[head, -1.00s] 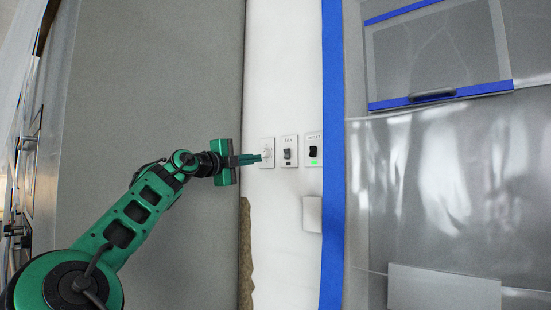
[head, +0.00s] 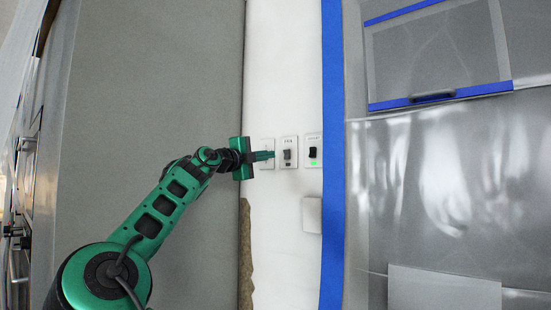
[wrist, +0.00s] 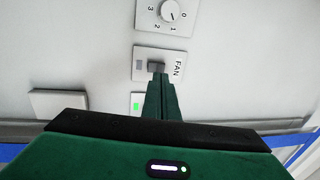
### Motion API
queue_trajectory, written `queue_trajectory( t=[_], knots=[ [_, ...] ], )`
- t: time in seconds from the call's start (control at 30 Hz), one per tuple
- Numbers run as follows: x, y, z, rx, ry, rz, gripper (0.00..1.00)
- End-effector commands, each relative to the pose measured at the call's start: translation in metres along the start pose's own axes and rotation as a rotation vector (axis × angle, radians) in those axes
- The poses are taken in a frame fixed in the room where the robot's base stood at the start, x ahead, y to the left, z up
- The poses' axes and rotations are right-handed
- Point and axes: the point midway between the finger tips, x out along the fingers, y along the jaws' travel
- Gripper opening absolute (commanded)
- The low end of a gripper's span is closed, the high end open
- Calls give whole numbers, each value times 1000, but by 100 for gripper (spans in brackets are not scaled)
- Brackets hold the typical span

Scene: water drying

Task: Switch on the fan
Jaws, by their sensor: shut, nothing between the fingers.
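The FAN switch plate (head: 289,140) is white, with a small dark grey toggle (head: 288,154). The toggle also shows in the wrist view (wrist: 156,67), beside a grey indicator (wrist: 140,66) that looks unlit. My gripper (head: 274,155) is green and shut, with nothing held. Its fingertips (wrist: 158,77) reach the FAN toggle in the wrist view and overlap its lower edge. I cannot tell whether they touch it. The fan itself is not seen.
A dial plate (head: 267,143) lies left of the FAN plate, partly behind my fingers. The outlet switch (head: 313,152), with a lit green light, lies to the right. A blank white box (head: 311,214) sits below, and blue tape (head: 332,230) runs beside it.

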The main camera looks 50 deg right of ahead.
Motion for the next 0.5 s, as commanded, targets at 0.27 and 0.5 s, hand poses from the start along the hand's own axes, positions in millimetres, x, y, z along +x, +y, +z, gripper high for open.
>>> queue_trajectory(
  t=[0.27,0.5],
  knots=[
    [41,-1,-2,-1,4,-2,0],
    [60,0,0,0,1,-1,0]
  ],
)
